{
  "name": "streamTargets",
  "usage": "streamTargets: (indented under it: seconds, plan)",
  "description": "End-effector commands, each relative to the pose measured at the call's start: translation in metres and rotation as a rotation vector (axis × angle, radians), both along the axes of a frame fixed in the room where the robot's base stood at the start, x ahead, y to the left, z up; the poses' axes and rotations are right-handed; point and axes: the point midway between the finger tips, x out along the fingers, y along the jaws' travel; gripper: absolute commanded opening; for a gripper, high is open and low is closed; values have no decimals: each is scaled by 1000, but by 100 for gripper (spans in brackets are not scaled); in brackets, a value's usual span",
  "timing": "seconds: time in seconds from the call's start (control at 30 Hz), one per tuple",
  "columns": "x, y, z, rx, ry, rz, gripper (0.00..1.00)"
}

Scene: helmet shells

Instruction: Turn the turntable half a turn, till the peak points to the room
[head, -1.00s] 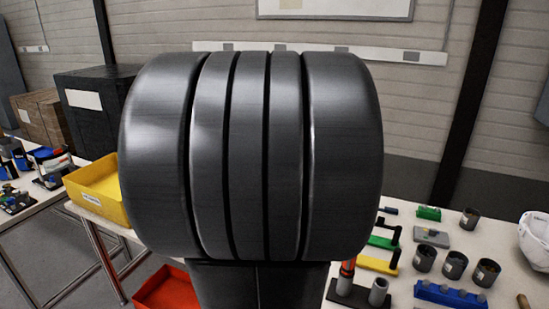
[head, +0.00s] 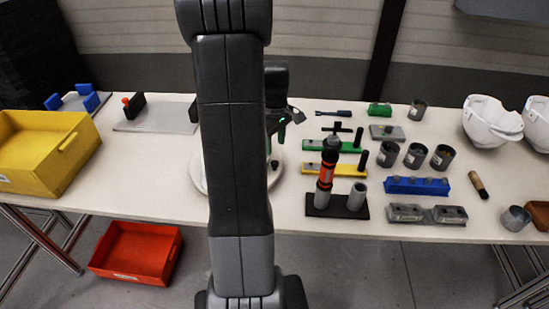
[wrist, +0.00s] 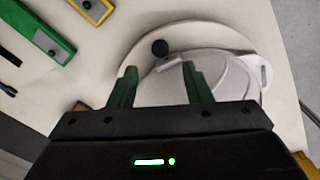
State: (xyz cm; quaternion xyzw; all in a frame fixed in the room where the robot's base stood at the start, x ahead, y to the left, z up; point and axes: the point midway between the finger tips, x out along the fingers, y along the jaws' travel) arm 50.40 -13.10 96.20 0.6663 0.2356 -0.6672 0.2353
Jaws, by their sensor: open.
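The turntable (head: 196,176) is a pale round disc on the bench, mostly hidden behind my arm in the head view. In the wrist view its rim (wrist: 130,48) curves around a white shell-like piece (wrist: 236,88), partly covered by my gripper. A black knob (wrist: 160,48) stands near the rim, just beyond and between my fingertips. My gripper (wrist: 160,76) is open, its two green fingers apart with nothing held between them. In the head view my gripper (head: 281,128) is above the turntable's right side. I cannot tell which way the peak points.
Green (head: 335,146) and yellow (head: 335,169) blocks, a black stand with a red-black tool (head: 327,178) and grey cups (head: 415,155) lie right of the turntable. White helmet shells (head: 490,122) are far right. A yellow bin (head: 40,150) is left; a red bin (head: 136,252) is on the floor.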

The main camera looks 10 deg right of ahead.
Motion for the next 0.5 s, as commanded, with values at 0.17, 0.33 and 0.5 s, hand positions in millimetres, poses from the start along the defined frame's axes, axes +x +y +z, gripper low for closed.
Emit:
streamTargets:
  seconds: [0.17, 0.33, 0.5]
  plan:
    - [-1, 0, -38, 0, 4, 0, 45]
    - [0, 0, -61, 0, 1, -1, 45]
    - [0, 0, -70, 0, 0, -1, 45]
